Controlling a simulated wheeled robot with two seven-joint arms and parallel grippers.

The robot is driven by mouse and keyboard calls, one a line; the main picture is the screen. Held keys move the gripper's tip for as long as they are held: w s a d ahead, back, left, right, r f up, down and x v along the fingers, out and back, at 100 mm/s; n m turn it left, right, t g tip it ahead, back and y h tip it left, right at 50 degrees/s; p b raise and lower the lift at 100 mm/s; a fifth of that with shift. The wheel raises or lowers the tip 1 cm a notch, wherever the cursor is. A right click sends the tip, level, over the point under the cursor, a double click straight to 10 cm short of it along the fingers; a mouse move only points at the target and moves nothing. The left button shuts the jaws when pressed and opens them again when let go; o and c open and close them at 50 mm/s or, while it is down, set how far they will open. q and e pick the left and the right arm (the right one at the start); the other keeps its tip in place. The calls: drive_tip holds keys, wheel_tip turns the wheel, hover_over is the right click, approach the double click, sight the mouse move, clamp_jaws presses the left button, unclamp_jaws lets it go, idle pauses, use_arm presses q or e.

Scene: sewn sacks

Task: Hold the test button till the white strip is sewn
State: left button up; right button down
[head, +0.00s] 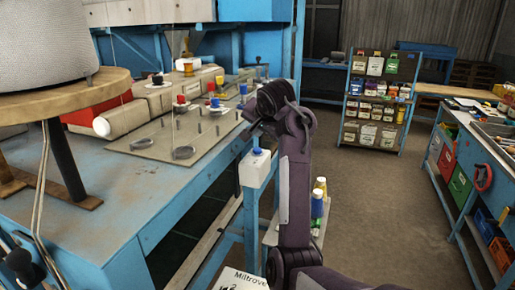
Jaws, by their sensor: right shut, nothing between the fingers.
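A white box (255,172) with a blue push button (258,152) on top is fixed on a blue post at the front right corner of the workbench. I take this to be the test button. My right gripper (248,131) is shut and empty, pointing down just above and slightly left of the button. A small gap seems to show between them, but contact is hard to judge. My right arm rises from the bottom edge. I cannot make out a white strip.
The blue workbench (95,222) carries a metal plate (215,128) with pegs, rings and coloured thread spools. A round wooden table (60,100) with a grey drum stands at left. Bottles (317,205) stand beside my right arm. Open floor (385,200) lies right, before shelves.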

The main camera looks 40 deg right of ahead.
drive_tip(key=shift+r, duration=1.35)
